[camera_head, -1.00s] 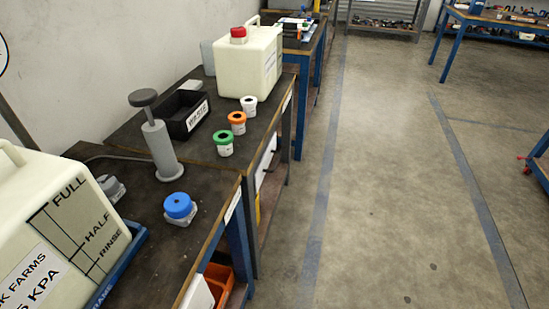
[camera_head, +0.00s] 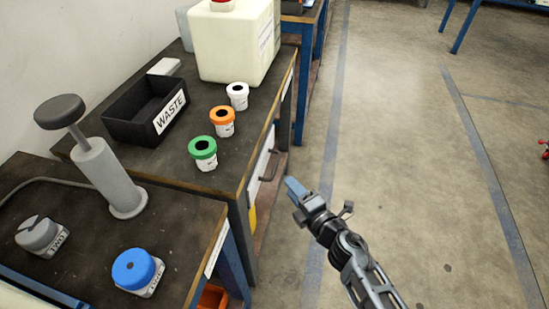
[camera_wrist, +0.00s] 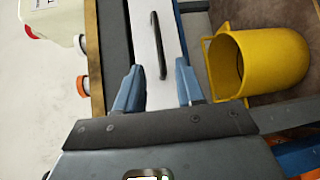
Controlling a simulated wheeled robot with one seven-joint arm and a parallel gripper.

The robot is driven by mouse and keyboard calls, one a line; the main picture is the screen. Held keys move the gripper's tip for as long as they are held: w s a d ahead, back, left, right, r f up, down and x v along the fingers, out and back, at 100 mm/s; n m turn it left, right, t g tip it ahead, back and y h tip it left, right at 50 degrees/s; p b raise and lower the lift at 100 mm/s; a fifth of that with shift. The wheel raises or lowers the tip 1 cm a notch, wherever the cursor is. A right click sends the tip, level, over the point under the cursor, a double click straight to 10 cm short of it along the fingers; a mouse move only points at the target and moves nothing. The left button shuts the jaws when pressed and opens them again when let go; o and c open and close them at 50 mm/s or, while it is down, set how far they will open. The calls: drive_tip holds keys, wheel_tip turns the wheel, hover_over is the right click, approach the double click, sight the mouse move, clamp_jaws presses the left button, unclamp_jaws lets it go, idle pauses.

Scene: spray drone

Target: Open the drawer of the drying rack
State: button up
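The drawer (camera_head: 262,172) has a white front and sits under the bench top, facing the aisle. Its dark bar handle (camera_head: 271,166) stands out from the front and looks closed in. In the wrist view the white drawer front (camera_wrist: 143,40) runs up the picture, with its black handle (camera_wrist: 158,48) ahead of the fingers. My gripper (camera_head: 291,188) is in the aisle beside the bench, near the drawer. In the wrist view my gripper (camera_wrist: 159,88) is open and empty, with its blue fingers apart on either side of the handle's line. The handle looks beyond the fingertips.
A yellow mug-shaped container (camera_wrist: 280,62) is beside the drawer, to the right in the wrist view. The bench top (camera_head: 235,165) carries green, orange and white capped jars, a black waste bin (camera_head: 125,115) and a large canister (camera_head: 236,45). The aisle floor is clear.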

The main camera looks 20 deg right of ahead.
drive_tip(key=w+f+b, duration=0.1)
drive_tip(key=w+b, duration=0.1)
drive_tip(key=w, duration=0.7)
drive_tip(key=shift+w+a+n, duration=0.25)
drive_tip(key=shift+a+n, duration=0.05)
drive_tip(key=shift+a, duration=0.1)
drive_tip(key=shift+f, duration=0.1)
clamp_jaws()
